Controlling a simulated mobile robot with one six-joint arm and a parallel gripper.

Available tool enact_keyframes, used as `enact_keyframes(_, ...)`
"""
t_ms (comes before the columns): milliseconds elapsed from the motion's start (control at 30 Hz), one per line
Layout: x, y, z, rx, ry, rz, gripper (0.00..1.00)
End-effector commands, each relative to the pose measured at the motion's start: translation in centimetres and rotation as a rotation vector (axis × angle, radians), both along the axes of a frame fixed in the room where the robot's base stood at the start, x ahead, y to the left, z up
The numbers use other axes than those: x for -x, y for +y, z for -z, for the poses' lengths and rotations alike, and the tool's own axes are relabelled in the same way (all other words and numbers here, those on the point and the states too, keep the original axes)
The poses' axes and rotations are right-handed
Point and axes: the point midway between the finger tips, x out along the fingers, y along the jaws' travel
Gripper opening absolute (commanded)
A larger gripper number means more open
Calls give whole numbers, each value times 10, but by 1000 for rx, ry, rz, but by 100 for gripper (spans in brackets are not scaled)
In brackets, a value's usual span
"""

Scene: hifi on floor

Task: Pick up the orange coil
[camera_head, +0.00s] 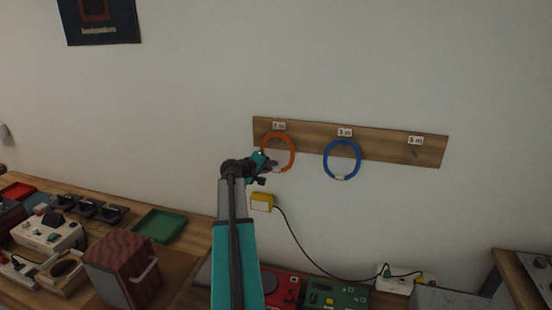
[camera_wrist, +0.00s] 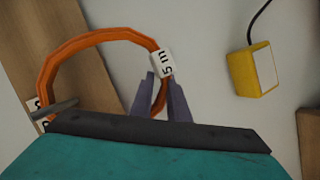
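The orange coil (camera_head: 292,152) hangs from a peg on a wooden board (camera_head: 380,144) on the wall. In the wrist view the orange coil (camera_wrist: 90,42) is a ring with a white "5 m" tag (camera_wrist: 162,64); the peg passes through its loop at the left. My gripper (camera_head: 268,165) is at the coil's lower left in the head view. In the wrist view its two grey fingers (camera_wrist: 160,88) stand on either side of the coil's strand, just by the tag. I cannot tell whether they press on it.
A blue coil (camera_head: 342,161) hangs to the right, and a third peg (camera_head: 415,153) is bare. A yellow box (camera_head: 262,202) with a black cable is on the wall below. A cluttered workbench (camera_head: 185,262) stands at the lower left. The wall above the board is clear.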

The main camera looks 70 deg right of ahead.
Motion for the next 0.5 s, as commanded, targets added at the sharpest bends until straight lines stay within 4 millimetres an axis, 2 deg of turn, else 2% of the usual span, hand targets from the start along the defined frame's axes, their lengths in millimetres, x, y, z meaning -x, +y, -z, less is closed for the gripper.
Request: enact_keyframes(500, 2, 0, 0, -3, -2, 5, 0)
